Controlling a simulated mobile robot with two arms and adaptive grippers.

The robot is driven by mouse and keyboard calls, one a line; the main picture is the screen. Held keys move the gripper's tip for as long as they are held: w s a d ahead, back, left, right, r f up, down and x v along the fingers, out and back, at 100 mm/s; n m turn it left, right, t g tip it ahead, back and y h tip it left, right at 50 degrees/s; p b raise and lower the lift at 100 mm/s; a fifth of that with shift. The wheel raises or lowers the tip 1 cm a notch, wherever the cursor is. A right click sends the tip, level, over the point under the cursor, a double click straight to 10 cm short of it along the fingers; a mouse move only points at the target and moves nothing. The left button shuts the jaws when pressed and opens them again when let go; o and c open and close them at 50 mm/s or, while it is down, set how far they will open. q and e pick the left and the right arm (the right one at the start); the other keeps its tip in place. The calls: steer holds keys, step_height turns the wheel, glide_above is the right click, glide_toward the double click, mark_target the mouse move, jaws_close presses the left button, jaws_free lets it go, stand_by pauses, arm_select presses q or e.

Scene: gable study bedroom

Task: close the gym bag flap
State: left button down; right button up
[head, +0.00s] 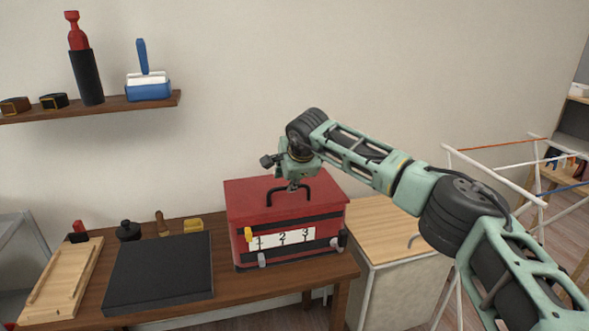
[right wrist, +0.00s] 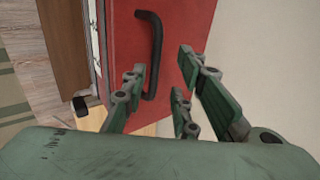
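No thing that is plainly a soft gym bag shows. A red box-shaped case (head: 242,196) stands on the wooden desk, with black bands and a white panel numbered 1, 2, 3 on its front. Its red top looks flat and down; whether it is fastened I cannot tell. A black handle (right wrist: 154,30) rises from the red top (right wrist: 188,18) in the right wrist view. My right gripper (right wrist: 163,65) is open above the top, its fingers near the handle's lower end; contact is unclear. The right gripper (head: 294,185) also shows in the head view. My left gripper is out of view.
A black flat slab (head: 160,268) and a wooden board (head: 62,280) lie left of the case. Small items, including a black pot (head: 128,231), stand behind them. A wall shelf (head: 110,106) hangs upper left. A wood-topped cabinet (head: 385,229) and a rack (head: 490,165) stand right.

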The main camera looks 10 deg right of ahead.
steer(key=v, duration=1)
steer(key=shift+d, duration=0.1)
